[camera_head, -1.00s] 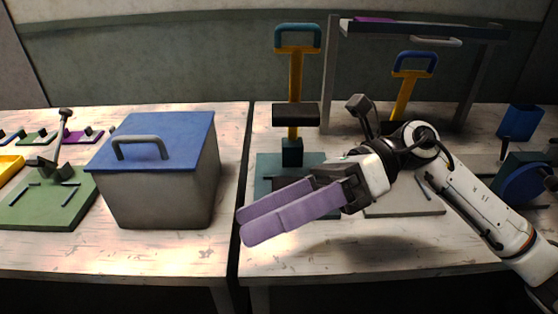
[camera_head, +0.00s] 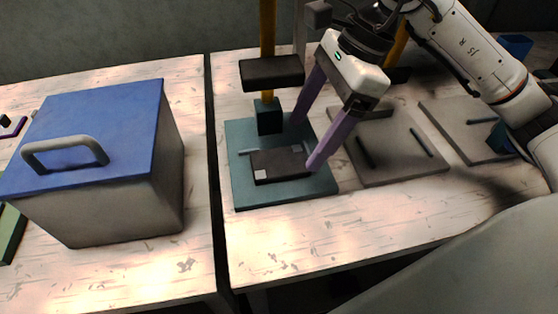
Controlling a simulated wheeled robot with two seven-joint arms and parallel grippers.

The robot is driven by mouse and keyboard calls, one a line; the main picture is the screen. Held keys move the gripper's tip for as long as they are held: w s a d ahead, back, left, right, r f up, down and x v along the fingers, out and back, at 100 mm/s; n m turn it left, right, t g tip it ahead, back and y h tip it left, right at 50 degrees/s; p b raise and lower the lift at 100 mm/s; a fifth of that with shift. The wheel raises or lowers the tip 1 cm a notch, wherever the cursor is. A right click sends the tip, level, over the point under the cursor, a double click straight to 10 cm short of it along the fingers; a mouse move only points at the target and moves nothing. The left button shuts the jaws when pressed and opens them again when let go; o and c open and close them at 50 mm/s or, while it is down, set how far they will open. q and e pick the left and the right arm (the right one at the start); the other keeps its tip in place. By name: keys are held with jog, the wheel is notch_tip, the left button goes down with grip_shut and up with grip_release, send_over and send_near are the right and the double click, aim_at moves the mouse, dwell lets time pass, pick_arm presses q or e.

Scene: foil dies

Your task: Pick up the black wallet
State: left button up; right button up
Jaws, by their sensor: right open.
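A flat dark rectangular piece that looks like the black wallet (camera_head: 277,166) lies on the teal base plate (camera_head: 240,196) of a press, with small pale patches near its corners. My right gripper (camera_head: 305,146) comes from the upper right with its two purple fingers spread apart and nothing between them. The near fingertip is just beside the right end of the dark piece; I cannot tell if it touches. The far fingertip is behind, near the teal block. My left gripper is not in view.
A black press head (camera_head: 271,72) on an orange post overhangs the teal block (camera_head: 268,117) behind the dark piece. A grey box with a blue lid (camera_head: 110,115) stands left, across a table gap. Grey plates (camera_head: 392,150) lie right. The table front is clear.

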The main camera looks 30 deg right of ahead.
aim_at(293, 159)
jog(key=x, duration=0.4)
jog(key=shift+f, duration=0.3)
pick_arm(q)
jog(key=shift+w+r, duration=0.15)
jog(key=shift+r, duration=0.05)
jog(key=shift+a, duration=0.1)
pick_arm(e)
jog(key=shift+c, duration=0.6)
jog(key=c, duration=1.1)
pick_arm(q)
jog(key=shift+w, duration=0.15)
pick_arm(e)
jog(key=shift+o, duration=0.2)
jog(key=shift+r, duration=0.2)
